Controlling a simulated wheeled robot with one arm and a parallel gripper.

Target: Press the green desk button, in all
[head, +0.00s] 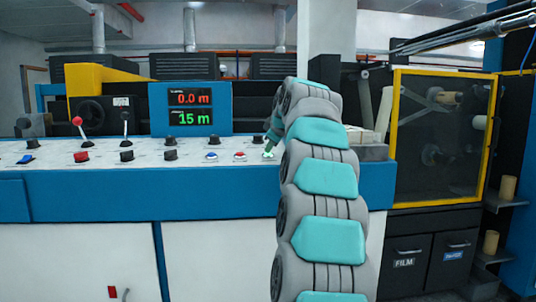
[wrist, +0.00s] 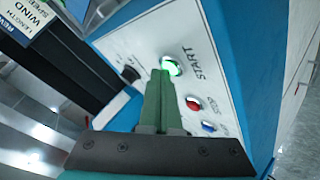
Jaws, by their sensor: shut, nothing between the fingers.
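The green desk button (wrist: 173,66) glows green beside the word START on the white panel in the wrist view. It also shows small in the head view (head: 268,155), just left of my arm. My gripper (wrist: 166,76) is shut and empty, with its green fingertips at the lower left edge of the button. I cannot tell whether they touch it. In the head view, my gripper (head: 270,148) points down at the button and is partly hidden by my arm.
A red button (wrist: 193,104) and a blue button (wrist: 208,127) sit close by on the panel. Black knobs, such as one (head: 171,154), and a red-topped lever (head: 80,130) stand further left. A display (head: 190,108) reads 0.0 m and 15 m.

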